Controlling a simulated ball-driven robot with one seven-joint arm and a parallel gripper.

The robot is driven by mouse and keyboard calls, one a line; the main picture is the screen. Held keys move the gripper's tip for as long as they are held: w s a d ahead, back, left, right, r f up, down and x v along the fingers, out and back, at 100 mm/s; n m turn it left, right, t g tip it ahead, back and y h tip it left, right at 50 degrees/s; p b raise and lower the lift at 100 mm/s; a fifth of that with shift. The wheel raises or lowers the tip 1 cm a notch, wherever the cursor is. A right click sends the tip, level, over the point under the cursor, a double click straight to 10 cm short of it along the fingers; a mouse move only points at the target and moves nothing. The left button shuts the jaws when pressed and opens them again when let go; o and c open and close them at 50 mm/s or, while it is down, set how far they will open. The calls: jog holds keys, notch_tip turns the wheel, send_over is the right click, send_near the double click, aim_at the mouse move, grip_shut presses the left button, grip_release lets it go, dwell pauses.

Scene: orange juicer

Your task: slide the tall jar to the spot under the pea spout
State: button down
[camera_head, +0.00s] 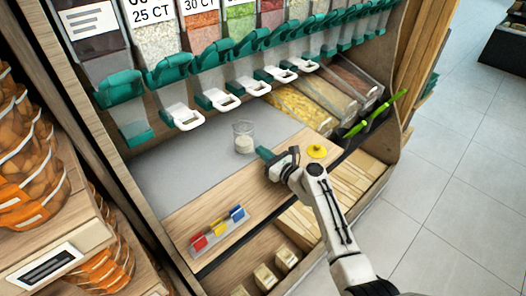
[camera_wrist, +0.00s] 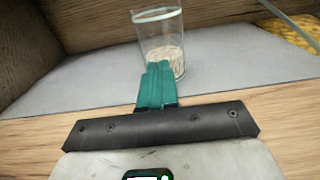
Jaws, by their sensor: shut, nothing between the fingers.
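The tall jar (camera_head: 243,138) is clear glass with pale contents at its bottom. It stands upright on the grey surface below the row of dispensers. The green-filled pea bin (camera_head: 240,18) is up behind it, with a teal spout (camera_head: 250,44). My gripper (camera_head: 264,154) is just right and in front of the jar, with its teal fingers shut and empty. In the wrist view the jar (camera_wrist: 160,30) stands straight ahead of the fingers (camera_wrist: 157,85), whose tips overlap its lower front. I cannot tell whether they touch it.
White levers (camera_head: 218,99) hang below the spouts. A grey tray with red, yellow and blue pieces (camera_head: 218,230) lies at the front of the wooden ledge. A yellow knobbed lid (camera_head: 317,151) is right of my gripper. Sloped bins (camera_head: 300,105) stand behind right. The grey surface left of the jar is clear.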

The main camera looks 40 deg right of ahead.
jog(key=s+p, duration=0.1)
jog(key=s, duration=0.9)
jog(key=shift+d, duration=0.15)
